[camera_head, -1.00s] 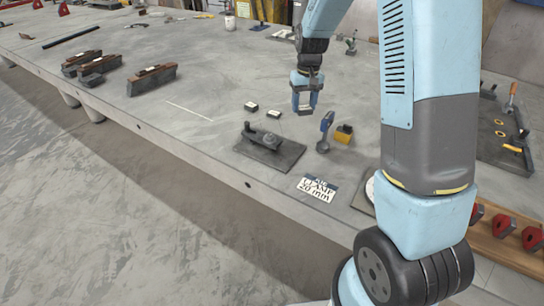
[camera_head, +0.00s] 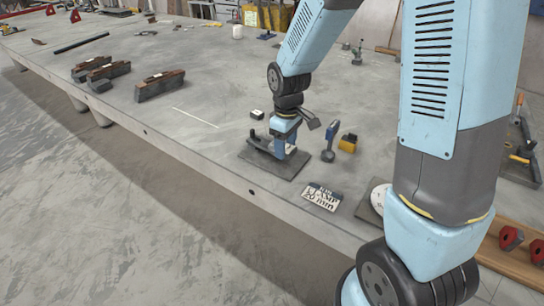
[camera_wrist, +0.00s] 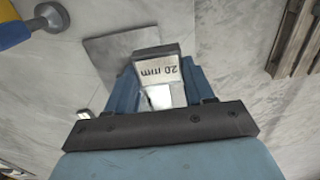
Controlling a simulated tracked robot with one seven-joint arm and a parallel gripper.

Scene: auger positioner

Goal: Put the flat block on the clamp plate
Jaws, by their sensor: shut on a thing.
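The flat block (camera_wrist: 157,70), a grey piece with a pale face marked "20 mm", is held between the two blue fingers of my gripper (camera_head: 284,150). The marking reads upside down in the wrist view. The dark clamp plate (camera_head: 270,169) lies flat near the table's front edge, with a dark clamp (camera_head: 258,142) on it, partly hidden by my gripper. My gripper is over the plate. The plate also shows behind the block in the wrist view (camera_wrist: 105,55). I cannot tell whether the block touches the plate.
A small dark block with a pale top (camera_head: 256,114) lies behind the plate. A blue-handled tool (camera_head: 329,142) and a yellow-and-black piece (camera_head: 348,143) stand to the right. A sign reading "20 mm" (camera_head: 322,197) lies in front.

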